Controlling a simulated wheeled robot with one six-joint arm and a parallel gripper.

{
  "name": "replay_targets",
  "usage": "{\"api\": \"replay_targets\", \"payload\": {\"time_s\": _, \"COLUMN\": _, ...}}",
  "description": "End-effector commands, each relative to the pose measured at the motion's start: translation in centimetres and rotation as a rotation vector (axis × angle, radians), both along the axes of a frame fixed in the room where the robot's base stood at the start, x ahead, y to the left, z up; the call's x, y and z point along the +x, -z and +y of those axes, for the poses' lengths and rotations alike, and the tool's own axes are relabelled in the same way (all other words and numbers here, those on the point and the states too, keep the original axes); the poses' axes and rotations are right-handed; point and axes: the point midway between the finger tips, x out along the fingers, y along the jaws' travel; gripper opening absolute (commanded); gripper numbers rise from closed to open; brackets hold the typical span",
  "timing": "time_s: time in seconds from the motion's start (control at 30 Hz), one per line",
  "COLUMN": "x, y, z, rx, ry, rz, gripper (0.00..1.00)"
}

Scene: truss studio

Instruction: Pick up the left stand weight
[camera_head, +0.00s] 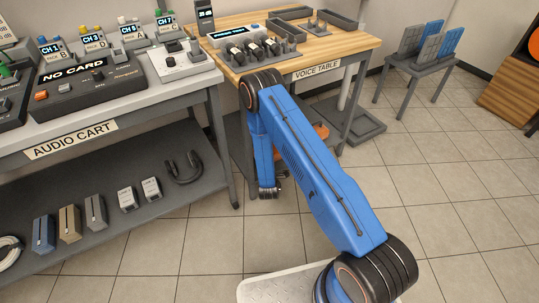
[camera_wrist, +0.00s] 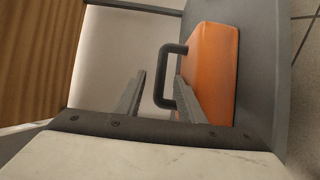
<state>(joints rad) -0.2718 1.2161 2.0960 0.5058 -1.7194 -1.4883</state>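An orange stand weight (camera_wrist: 214,65) with a dark U-shaped handle (camera_wrist: 159,75) fills the right part of the wrist view. My gripper (camera_wrist: 160,76) is open, and the handle's bar shows between its two fingers in the picture. The right finger overlaps the near part of the orange body. I cannot tell whether the fingers touch the weight. In the head view, an orange piece (camera_head: 321,130) shows low under the voice table, partly hidden by my arm. Only one weight is clear, so I cannot tell whether it is the left one.
The voice table (camera_head: 345,43) stands above the orange piece, with microphones on top. The audio cart (camera_head: 112,125) is at left, with a loaded lower shelf. A grey side table (camera_head: 408,65) stands at right.

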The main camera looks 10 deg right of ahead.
Motion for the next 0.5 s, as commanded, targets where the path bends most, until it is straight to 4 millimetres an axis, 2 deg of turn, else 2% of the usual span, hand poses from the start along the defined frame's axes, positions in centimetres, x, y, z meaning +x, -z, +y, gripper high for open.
{"api": "replay_targets", "payload": {"time_s": 0.3, "x": 3.9, "y": 0.2, "z": -1.2, "rx": 0.001, "ry": 0.001, "rz": -0.002, "gripper": 0.36}}
{"api": "replay_targets", "payload": {"time_s": 0.5, "x": 4.4, "y": 0.2, "z": -1.3, "rx": 0.001, "ry": 0.001, "rz": -0.001, "gripper": 0.36}}
